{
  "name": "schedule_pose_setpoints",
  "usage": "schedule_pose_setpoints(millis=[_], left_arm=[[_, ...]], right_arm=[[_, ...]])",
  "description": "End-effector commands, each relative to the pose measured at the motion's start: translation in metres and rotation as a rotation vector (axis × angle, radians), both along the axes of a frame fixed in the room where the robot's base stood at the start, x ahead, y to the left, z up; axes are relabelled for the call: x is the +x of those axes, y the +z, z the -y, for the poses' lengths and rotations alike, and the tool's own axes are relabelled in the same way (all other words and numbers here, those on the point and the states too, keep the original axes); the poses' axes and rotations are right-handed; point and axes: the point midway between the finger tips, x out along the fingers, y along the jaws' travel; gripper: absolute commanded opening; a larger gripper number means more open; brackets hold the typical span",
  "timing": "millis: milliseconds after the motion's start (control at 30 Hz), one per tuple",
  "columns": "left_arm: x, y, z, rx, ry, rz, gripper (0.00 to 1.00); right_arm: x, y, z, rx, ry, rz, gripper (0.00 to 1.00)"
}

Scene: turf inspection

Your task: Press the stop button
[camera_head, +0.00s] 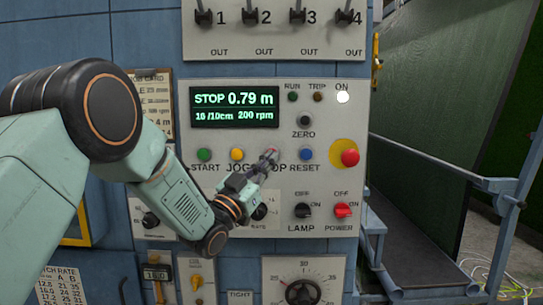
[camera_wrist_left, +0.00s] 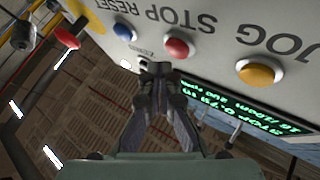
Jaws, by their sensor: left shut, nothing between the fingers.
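The stop button is a red round button on the grey control panel (camera_head: 330,105), mostly covered by my gripper in the head view. It shows clearly in the wrist view as a red stop button (camera_wrist_left: 177,48) beside the word STOP. My left gripper (camera_head: 267,158) is shut and empty, its tips in front of the stop button in the head view. In the wrist view the left gripper's tips (camera_wrist_left: 155,68) are just below and left of the button; I cannot tell whether they touch it. My right gripper is not in view.
The yellow JOG button (camera_head: 236,154) and blue RESET button (camera_head: 306,154) flank the stop button. A red mushroom button (camera_head: 350,157) sits farther right. The display (camera_head: 234,107) reads STOP 0.79 m, and the ON lamp (camera_head: 343,97) is lit. Switches lie below.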

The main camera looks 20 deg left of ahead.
Motion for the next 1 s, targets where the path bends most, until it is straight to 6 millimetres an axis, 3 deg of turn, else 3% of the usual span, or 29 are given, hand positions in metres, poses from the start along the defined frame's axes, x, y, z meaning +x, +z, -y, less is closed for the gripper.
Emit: schedule_pose_setpoints(millis=[500, 1000], left_arm=[[-0.041, 0.000, 0.012, 0.001, -0.001, -0.001, 0.00], [-0.045, 0.000, 0.013, 0.000, 0.000, 0.000, 0.00]], right_arm=[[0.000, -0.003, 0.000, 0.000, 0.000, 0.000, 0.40], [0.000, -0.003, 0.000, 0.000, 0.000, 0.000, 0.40]])
